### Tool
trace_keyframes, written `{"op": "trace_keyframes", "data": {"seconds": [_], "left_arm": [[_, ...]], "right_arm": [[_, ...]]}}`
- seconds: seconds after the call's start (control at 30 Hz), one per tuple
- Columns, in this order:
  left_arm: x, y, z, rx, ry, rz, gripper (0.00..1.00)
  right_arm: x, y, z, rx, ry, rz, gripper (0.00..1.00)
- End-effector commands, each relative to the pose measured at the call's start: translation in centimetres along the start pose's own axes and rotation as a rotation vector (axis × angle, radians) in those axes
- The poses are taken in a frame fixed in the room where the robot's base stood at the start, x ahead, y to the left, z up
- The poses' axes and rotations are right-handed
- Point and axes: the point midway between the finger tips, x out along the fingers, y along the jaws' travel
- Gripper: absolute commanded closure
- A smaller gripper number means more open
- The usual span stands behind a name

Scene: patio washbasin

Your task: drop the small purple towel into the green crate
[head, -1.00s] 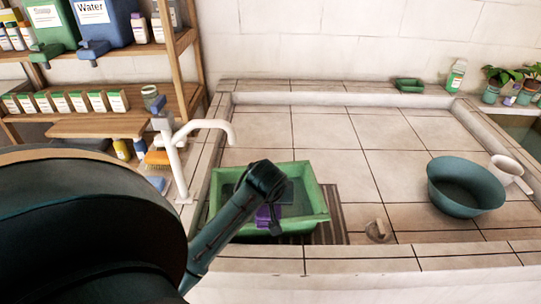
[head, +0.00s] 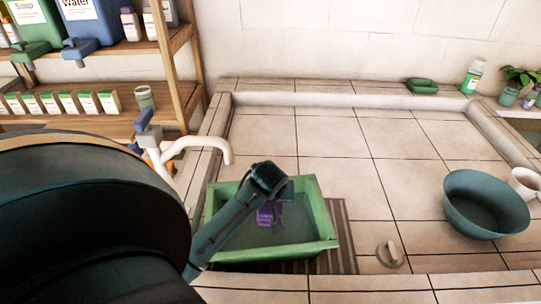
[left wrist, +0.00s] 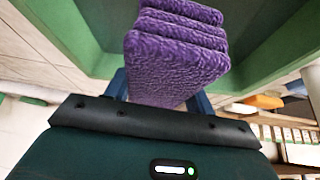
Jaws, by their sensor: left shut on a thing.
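The small purple towel (head: 268,214) is a folded, textured bundle. It also shows large in the left wrist view (left wrist: 180,50). My left gripper (left wrist: 161,90) is shut on it, with one blue finger on each side. In the head view, the gripper and towel are over the opening of the green crate (head: 329,221), near its middle. I cannot tell whether the towel touches the crate's floor. The green crate's walls also show around the towel in the left wrist view (left wrist: 265,55). My forearm hides part of the crate's left side. My right gripper is not in view.
The crate stands on a dark slatted mat (head: 343,230) in the tiled basin. A white faucet (head: 196,147) rises at its left. A teal bowl (head: 486,205) and a small round drain piece (head: 388,254) lie to the right. The tiles behind the crate are clear.

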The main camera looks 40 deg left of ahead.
Motion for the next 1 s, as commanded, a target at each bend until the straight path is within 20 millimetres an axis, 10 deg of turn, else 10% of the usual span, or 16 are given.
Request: {"op": "trace_keyframes", "data": {"seconds": [0.6, 0.63, 1.0], "left_arm": [[2.3, 0.0, 1.3, 0.0, 0.001, 0.001, 0.69], [2.3, 0.0, 1.3, 0.0, 0.001, 0.001, 0.43], [2.3, 0.0, 1.3, 0.0, 0.001, 0.001, 0.2]], "right_arm": [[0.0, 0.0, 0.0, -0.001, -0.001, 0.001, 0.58], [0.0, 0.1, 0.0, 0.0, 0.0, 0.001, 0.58], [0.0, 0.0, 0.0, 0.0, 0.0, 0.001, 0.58]]}}
